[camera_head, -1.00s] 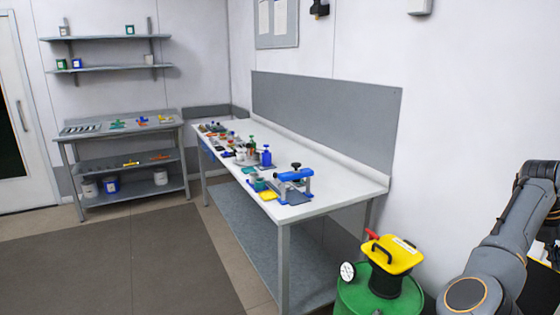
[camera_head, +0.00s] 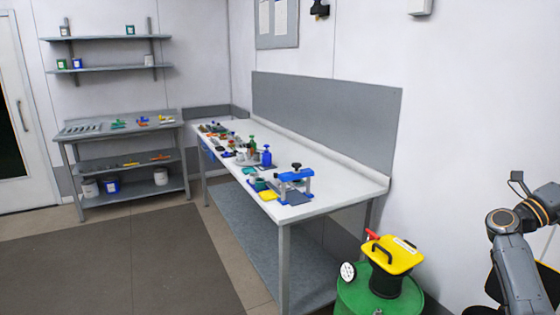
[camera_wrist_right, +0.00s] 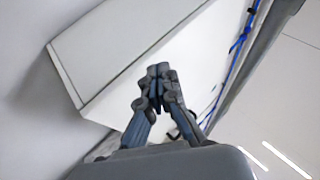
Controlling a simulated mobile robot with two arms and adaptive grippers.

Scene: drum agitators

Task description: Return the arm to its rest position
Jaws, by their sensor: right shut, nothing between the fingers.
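My right arm (camera_head: 512,250) is at the right edge of the head view, folded upward beside the wall. Its gripper does not show clearly there. In the right wrist view my right gripper (camera_wrist_right: 157,70) has its fingertips together and holds nothing. Behind the fingers is a white box-like surface (camera_wrist_right: 125,45), apart from them as far as I can tell. My left gripper is in no view.
A green drum (camera_head: 375,298) with a yellow-topped agitator (camera_head: 393,254) stands left of my right arm. A long workbench (camera_head: 340,182) carries a blue clamp fixture (camera_head: 294,176), bottles and small parts. A shelf table (camera_head: 85,134) stands at the back left. The floor (camera_head: 120,255) at left is clear.

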